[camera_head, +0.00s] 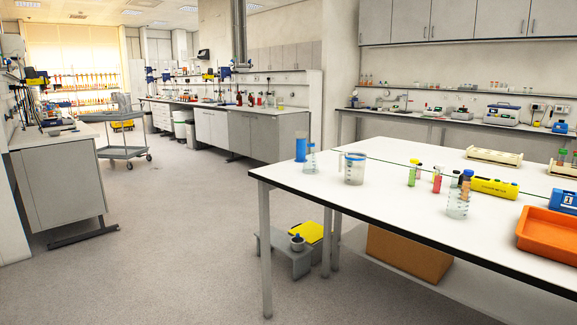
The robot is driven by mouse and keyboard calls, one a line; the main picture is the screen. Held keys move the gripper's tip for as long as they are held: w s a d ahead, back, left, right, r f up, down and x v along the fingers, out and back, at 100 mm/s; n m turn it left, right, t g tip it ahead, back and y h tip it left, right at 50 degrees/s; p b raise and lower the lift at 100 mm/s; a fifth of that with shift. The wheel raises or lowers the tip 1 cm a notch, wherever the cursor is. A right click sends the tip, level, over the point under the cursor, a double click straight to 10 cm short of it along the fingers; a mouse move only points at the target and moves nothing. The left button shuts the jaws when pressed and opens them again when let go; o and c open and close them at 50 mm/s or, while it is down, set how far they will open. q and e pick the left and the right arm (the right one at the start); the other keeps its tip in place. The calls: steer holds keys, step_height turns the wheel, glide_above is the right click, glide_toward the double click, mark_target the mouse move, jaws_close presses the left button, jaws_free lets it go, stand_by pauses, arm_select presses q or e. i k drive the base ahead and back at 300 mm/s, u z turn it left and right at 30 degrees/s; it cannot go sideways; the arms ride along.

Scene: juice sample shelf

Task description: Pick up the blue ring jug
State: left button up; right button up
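A clear jug (354,170) with a blue ring around its top stands upright on the white table (330,198), left of the table's middle. It looks partly see-through and nothing touches it. Neither of my grippers shows in the head view, so I cannot see whether they are open or shut.
Left of the jug stand a blue cylinder (300,150) and a small flask (310,160). The floor (170,240) left of the table is clear.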

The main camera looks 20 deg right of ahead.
mark_target(355, 161)
steer(key=u, duration=0.3)
steer(key=i, duration=1.3)
steer(key=z, duration=0.2)
